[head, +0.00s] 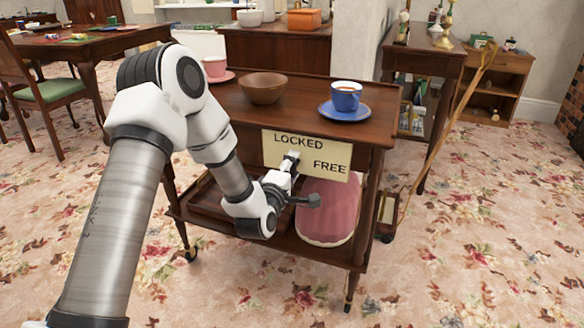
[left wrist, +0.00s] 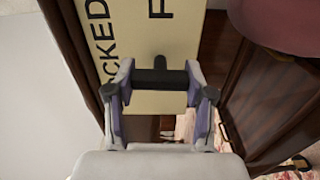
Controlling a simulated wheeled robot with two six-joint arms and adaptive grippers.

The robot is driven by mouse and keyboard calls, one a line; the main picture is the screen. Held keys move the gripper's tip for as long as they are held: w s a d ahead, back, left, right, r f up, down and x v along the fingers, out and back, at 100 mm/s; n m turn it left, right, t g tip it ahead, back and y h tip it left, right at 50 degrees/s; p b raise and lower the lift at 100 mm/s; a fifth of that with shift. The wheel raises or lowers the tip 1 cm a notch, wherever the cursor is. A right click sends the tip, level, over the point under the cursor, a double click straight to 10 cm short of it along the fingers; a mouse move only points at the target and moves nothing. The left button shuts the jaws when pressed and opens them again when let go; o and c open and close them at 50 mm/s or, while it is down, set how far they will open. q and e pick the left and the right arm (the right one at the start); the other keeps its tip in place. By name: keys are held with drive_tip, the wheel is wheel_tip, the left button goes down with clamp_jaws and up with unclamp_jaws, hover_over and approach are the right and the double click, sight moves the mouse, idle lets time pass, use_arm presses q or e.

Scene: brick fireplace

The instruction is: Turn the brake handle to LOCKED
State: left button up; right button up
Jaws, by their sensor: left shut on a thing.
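The cream brake plate (head: 318,152) is on the side of the wooden trolley (head: 375,100), with LOCKED at its upper left and FREE at its lower right. My left gripper (head: 290,160) is in front of the plate, below the word LOCKED and left of FREE. In the left wrist view the plate (left wrist: 160,102) shows turned on its side, and the gripper's two fingers are shut on the dark bar of the brake handle (left wrist: 160,77). The gripper hides most of the handle in the head view, so I cannot tell exactly which word it points to. My right gripper is out of view.
A brown bowl (head: 263,88) and a blue cup (head: 346,96) on a blue saucer (head: 344,112) stand on the trolley top. A pink cushion (head: 328,212) is on the lower shelf. Floor at the right front is clear.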

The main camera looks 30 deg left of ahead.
use_arm(q)
drive_tip(key=o, duration=1.2)
drive_tip(key=v, duration=1.2)
